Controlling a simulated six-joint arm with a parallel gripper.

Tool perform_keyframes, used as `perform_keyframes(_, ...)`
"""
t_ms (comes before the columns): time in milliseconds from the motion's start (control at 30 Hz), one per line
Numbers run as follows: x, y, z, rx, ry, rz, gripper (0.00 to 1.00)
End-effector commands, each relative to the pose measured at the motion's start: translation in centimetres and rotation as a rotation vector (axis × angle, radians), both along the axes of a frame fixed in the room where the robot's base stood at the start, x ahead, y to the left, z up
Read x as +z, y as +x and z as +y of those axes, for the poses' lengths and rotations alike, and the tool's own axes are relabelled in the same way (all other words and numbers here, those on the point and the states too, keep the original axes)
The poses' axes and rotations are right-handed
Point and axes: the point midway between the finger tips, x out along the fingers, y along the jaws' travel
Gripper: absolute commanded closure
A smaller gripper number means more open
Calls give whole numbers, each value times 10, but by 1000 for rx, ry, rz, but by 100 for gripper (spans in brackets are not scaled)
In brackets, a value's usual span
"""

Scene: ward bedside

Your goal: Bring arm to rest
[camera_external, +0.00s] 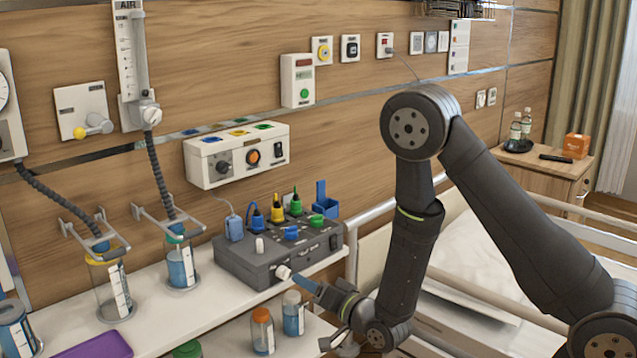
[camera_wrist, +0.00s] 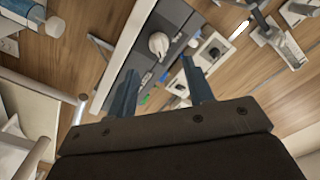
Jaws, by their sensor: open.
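My arm reaches down in the external view, and my gripper (camera_external: 310,312) is low, in front of the grey control box (camera_external: 250,262). In the wrist view my gripper (camera_wrist: 160,66) is open, with two dark fingers well apart and nothing between them. A white knob (camera_wrist: 158,44) on the box shows just beyond the fingertips. The same knob (camera_external: 283,272) appears in the external view close to the upper finger. I cannot tell whether that finger touches it.
The box stands on a white shelf (camera_external: 190,303) with jars (camera_external: 108,290). Bottles (camera_external: 263,330) stand on a lower shelf, left of my gripper. A bed (camera_external: 480,260) with rails lies behind my arm. A bedside cabinet (camera_external: 545,180) stands at the far right.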

Motion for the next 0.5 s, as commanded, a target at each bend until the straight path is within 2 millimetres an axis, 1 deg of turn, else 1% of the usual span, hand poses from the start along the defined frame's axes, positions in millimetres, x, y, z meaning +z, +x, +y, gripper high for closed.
perform_keyframes(33,0,7,7,-1,3,-1,52)
perform_keyframes(200,0,26,26,-1,1,0,52)
perform_keyframes(333,0,35,35,0,0,0,52)
perform_keyframes(500,0,39,39,0,-1,1,52)
